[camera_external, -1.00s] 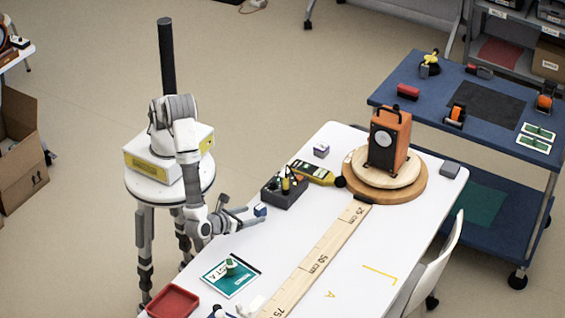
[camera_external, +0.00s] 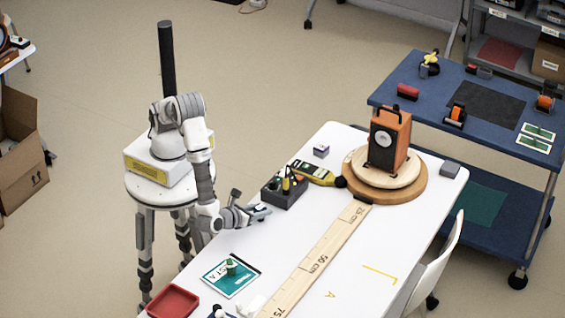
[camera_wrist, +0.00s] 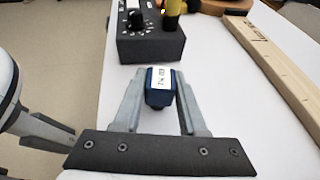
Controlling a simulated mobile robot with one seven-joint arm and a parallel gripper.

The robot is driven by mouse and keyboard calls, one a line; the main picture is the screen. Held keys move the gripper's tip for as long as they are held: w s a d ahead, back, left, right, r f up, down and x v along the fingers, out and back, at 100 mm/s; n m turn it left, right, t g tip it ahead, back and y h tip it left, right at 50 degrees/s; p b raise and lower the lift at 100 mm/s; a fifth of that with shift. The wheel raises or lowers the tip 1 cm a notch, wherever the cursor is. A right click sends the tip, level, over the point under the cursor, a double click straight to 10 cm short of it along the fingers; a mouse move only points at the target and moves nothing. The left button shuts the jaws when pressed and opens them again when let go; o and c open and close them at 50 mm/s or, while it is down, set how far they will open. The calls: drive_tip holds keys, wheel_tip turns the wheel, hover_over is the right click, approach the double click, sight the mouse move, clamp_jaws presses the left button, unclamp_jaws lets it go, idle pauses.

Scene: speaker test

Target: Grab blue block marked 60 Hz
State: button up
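The blue block (camera_wrist: 158,95) sits between the two grey fingers of my gripper (camera_wrist: 160,82) in the wrist view. Its white label faces up; the print is small and appears sideways, too small to read surely. The fingers lie close along both sides of the block; I cannot tell whether they press on it. In the external view my gripper (camera_external: 262,212) is low over the left edge of the white table (camera_external: 345,240), and the block (camera_external: 259,208) is mostly hidden by the fingers.
A dark box with knobs (camera_wrist: 150,47) stands just beyond the block. A yellow meter (camera_external: 313,173), a small purple block (camera_external: 321,151) and an orange speaker (camera_external: 388,140) on a round wooden base are farther back. A wooden ruler (camera_external: 320,255) runs along the right. A teal card (camera_external: 232,278) lies nearer.

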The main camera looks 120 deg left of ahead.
clamp_jaws()
drive_tip(key=shift+r, duration=0.1)
